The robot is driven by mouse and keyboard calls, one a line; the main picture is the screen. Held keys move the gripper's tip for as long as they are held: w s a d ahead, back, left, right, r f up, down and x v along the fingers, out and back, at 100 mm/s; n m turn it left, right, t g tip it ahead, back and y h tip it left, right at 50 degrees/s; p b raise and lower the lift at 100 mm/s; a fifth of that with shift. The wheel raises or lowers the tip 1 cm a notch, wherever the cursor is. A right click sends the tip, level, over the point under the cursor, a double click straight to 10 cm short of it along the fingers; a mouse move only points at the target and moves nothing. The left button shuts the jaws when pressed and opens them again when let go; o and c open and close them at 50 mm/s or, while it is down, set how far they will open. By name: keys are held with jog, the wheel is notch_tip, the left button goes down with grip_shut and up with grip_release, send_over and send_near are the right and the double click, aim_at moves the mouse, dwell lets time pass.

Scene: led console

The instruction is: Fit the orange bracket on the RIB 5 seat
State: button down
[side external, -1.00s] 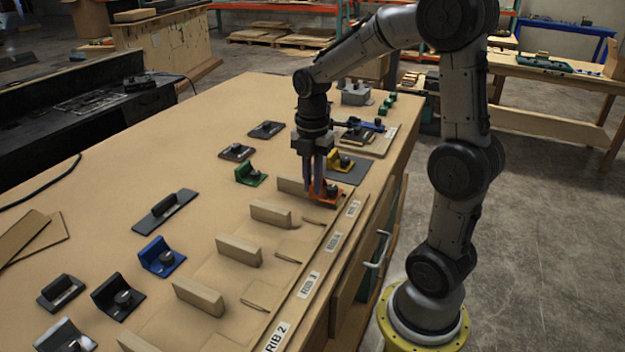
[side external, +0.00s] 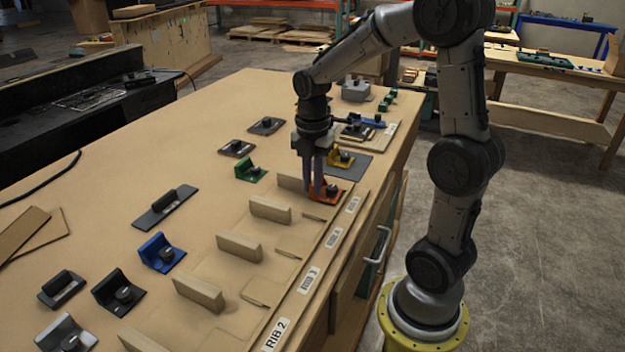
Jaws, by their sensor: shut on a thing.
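The orange bracket (side external: 327,194) sits at the RIB 5 end of the row on the bench, beside the far wooden rib block (side external: 291,183). The RIB 5 label (side external: 352,204) is on the strip in front of it. My gripper (side external: 314,193) points straight down and is shut on the bracket, its fingers hiding the bracket's left part. The bracket looks level and very low, at or just above the surface. I cannot tell whether it touches the seat, which is mostly hidden under it.
A yellow bracket (side external: 341,160) on a grey plate stands close behind. A green bracket (side external: 250,171) lies to the left. More wooden rib blocks (side external: 239,247) run toward the front, with a blue bracket (side external: 161,254) and dark brackets (side external: 118,294) left of them.

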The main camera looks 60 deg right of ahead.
jog(key=shift+f, duration=0.3)
dwell(0.5)
jog(key=c, duration=0.8)
grip_release()
jog(key=shift+r, duration=0.1)
notch_tip(320, 180, up, 14)
jog(key=shift+f, duration=0.2)
